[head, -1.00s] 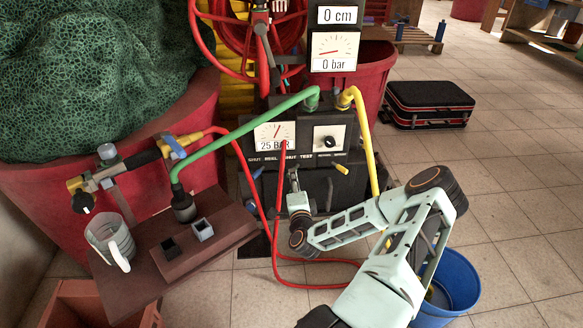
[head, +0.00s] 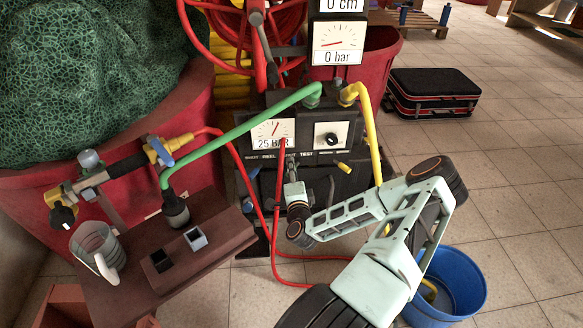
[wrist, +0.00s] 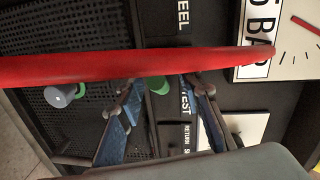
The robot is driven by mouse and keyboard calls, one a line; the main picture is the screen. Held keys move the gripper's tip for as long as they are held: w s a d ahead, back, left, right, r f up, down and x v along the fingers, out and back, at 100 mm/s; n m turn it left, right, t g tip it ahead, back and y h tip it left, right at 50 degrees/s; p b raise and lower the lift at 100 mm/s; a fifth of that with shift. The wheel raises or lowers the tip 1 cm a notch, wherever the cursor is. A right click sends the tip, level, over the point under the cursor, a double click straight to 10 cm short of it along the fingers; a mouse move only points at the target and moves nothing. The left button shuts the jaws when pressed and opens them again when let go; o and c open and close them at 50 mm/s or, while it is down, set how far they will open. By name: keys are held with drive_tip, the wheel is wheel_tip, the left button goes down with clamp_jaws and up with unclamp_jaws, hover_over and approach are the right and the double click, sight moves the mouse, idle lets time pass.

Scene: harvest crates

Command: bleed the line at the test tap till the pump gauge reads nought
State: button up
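The dark pump box (head: 262,160) stands at the middle of the head view. Its left gauge (head: 272,132) is labelled 25 BAR, with the needle pointing up. A separate upper gauge (head: 338,45) reads 0 bar. My gripper (head: 291,172) is at the front of the box, below the gauge and label row. In the wrist view my gripper (wrist: 163,88) has its fingers apart, near the TEST label. Green pieces (wrist: 158,85) show between the fingers; I cannot tell whether they belong to the test tap. A red hose (wrist: 130,66) crosses in front and hides part of the panel.
A brown bench (head: 205,240) with a jug (head: 97,248) and a brass valve assembly (head: 100,180) stands left. Green (head: 235,130) and yellow (head: 368,130) hoses run from the box. A blue bucket (head: 470,285) stands right.

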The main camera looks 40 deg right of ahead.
drive_tip(key=shift+c, duration=0.3)
clamp_jaws()
drive_tip(key=shift+s+d+t, duration=0.1)
drive_tip(key=shift+t, duration=0.2)
drive_tip(key=shift+s+d+n+t+y+b, duration=0.35)
drive_tip(key=shift+n+y+b, duration=0.55)
drive_tip(key=shift+n+y, duration=0.95)
drive_tip(key=shift+s+d+n+t+y+b, duration=0.1)
drive_tip(key=shift+s+d+n+y+b, duration=0.3)
drive_tip(key=shift+n+y+b, duration=1.4)
drive_tip(key=shift+s+d+n+t+y, duration=0.25)
drive_tip(key=shift+d+n+y, duration=0.5)
drive_tip(key=shift+y, duration=2.1)
drive_tip(key=shift+a+r+n+y, duration=0.1)
drive_tip(key=shift+a+n+y, duration=0.05)
drive_tip(key=shift+n+y, duration=0.3)
drive_tip(key=shift+o, duration=0.3)
unclamp_jaws()
